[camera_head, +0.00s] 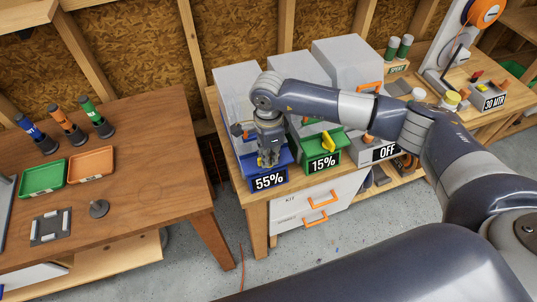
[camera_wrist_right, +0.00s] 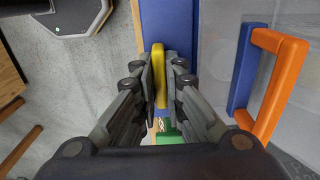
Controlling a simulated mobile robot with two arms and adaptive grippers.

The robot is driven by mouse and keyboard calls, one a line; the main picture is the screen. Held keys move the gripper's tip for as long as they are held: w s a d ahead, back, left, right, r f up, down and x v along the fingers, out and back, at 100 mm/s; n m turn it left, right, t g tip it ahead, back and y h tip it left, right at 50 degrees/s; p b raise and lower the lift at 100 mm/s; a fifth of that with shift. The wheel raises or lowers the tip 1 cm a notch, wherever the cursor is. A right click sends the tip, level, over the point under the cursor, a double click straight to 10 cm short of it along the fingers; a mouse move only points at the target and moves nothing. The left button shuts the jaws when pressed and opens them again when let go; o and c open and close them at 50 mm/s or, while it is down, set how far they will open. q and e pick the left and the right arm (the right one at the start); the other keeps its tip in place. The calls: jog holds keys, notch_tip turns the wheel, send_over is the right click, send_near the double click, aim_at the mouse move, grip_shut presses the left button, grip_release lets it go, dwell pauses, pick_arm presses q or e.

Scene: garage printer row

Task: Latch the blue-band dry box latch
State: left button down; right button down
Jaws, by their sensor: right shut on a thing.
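The blue-band dry box is a translucent box (camera_head: 231,88) with a blue front band (camera_head: 284,157) and a 55% display (camera_head: 269,181). My right gripper (camera_head: 268,160) is at the front of this band and hides most of its latch in the head view. In the right wrist view, the gripper (camera_wrist_right: 161,90) is shut on the yellow latch (camera_wrist_right: 158,65), which stands between the two fingers against the blue band (camera_wrist_right: 178,25). I cannot tell whether the latch is fully turned. My left gripper is not in view.
The green-band dry box with a 15% display (camera_head: 323,162) and its yellow latch (camera_head: 328,143) stands close on the right, followed by a box marked OFF (camera_head: 386,151). An orange handle (camera_wrist_right: 274,85) is beside my fingers. A wooden table (camera_head: 150,170) with trays stands left.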

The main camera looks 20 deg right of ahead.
jog(key=shift+f+m+b, duration=0.2)
jog(key=shift+m+b, duration=0.7)
jog(key=shift+b, duration=0.3)
jog(key=m+b, duration=1)
jog(key=m, duration=0.1)
jog(key=shift+m, duration=0.4)
jog(key=shift+r+m+b, duration=0.2)
jog(key=shift+m+b, duration=1.2)
jog(key=shift+m, duration=0.8)
jog(key=c, duration=1.7)
grip_release()
jog(key=shift+r, duration=0.1)
